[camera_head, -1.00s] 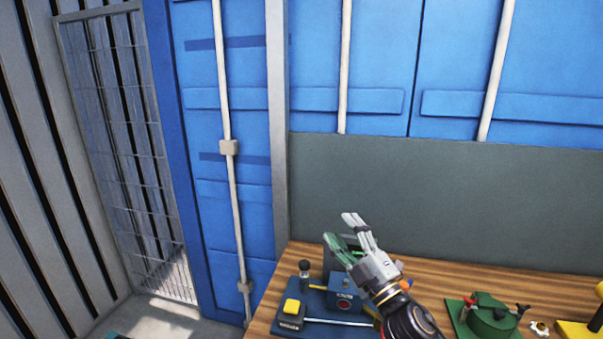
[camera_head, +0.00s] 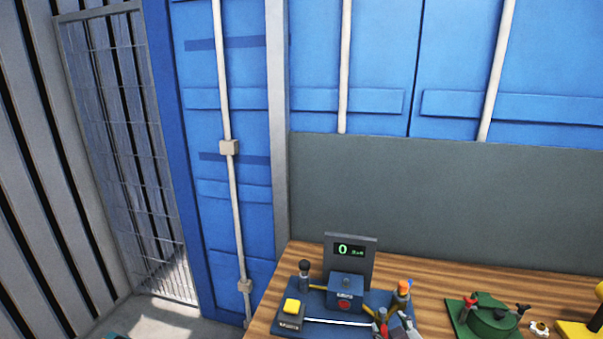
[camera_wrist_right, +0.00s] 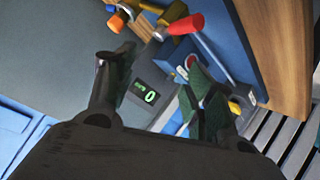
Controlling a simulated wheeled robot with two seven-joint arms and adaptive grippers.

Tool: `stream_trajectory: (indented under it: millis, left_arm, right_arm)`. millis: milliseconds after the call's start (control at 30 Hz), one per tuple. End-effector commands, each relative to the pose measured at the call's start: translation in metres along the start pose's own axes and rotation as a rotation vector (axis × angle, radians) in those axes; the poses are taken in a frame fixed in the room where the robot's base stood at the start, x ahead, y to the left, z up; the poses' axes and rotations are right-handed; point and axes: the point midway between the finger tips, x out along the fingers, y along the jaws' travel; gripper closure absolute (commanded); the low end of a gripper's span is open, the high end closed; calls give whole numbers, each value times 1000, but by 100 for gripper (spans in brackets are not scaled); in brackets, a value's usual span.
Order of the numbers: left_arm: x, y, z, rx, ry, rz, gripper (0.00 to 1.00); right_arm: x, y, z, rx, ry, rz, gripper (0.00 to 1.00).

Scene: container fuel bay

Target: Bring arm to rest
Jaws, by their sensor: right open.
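My right gripper (camera_wrist_right: 160,88) shows in the right wrist view with its two fingers spread apart and nothing held between them. Beyond the fingers is the blue-based device with a grey display panel (camera_head: 350,258) reading a green 0. The display also shows in the right wrist view (camera_wrist_right: 148,95). In the head view the right arm no longer covers the device; I cannot tell whether the grey tip at the bottom edge is part of it. My left gripper is not in view.
The blue base (camera_head: 322,326) carries a blue box (camera_head: 345,291), a yellow button (camera_head: 291,306), a black-knobbed lever (camera_head: 304,268) and an orange-topped part (camera_head: 404,288). A green round fixture (camera_head: 491,318) stands right on the wooden bench (camera_head: 440,281). A mesh gate (camera_head: 130,160) stands left.

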Motion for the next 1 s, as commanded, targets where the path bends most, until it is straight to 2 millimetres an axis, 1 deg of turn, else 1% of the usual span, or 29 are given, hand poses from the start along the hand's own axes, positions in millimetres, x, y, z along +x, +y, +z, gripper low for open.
stream_trajectory:
  millis: [33, 200, 300, 400, 600, 933, 1000]
  left_arm:
    - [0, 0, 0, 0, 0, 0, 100]
    - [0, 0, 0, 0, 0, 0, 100]
    - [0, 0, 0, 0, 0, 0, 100]
    - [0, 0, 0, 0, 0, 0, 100]
    - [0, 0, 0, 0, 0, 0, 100]
    - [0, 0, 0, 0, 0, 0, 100]
    - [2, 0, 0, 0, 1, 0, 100]
  right_arm:
    - [-4, -6, 16, 24, -54, -22, 46]
    - [-22, -24, 70, 97, -248, -99, 46]
    - [-37, -36, 98, 132, -353, -145, 46]
    - [-49, -45, 118, 158, -432, -181, 46]
    - [-70, -58, 145, 191, -547, -236, 46]
    - [-100, -74, 174, 226, -683, -306, 46]
    - [-92, -77, 179, 224, -682, -304, 46]
